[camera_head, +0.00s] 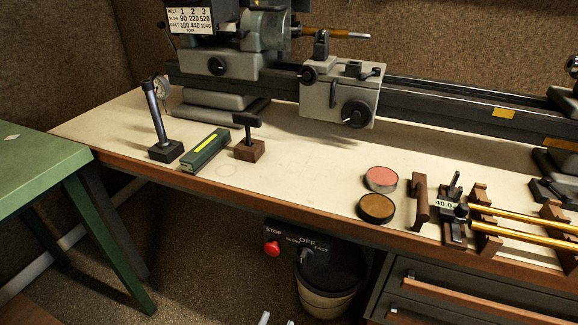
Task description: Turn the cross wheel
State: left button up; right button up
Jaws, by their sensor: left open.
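The lathe carriage (340,94) is a pale grey block on the dark bed. A black handwheel (356,113) with a small handle is on its lower right front. A smaller black wheel (308,75) is at its upper left. I cannot tell for certain which of the two is the cross wheel. Only the pale fingertips of my left gripper (277,320) show, at the bottom edge. They are apart with nothing between them, low in front of the bench and well away from both wheels. My right gripper is out of view.
A dial gauge stand (158,124), green box (206,149) and T-handled tool (249,144) stand on the bench's left. Two round tins (379,192) and a rack with brass tubes (480,215) are at right. A stop switch panel (297,248) and bin (325,297) are below.

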aim_at(308, 75)
jog(key=k+j, duration=0.25)
jog(key=k, duration=0.25)
jog(key=k+j, duration=0.2)
jog(key=k, duration=0.25)
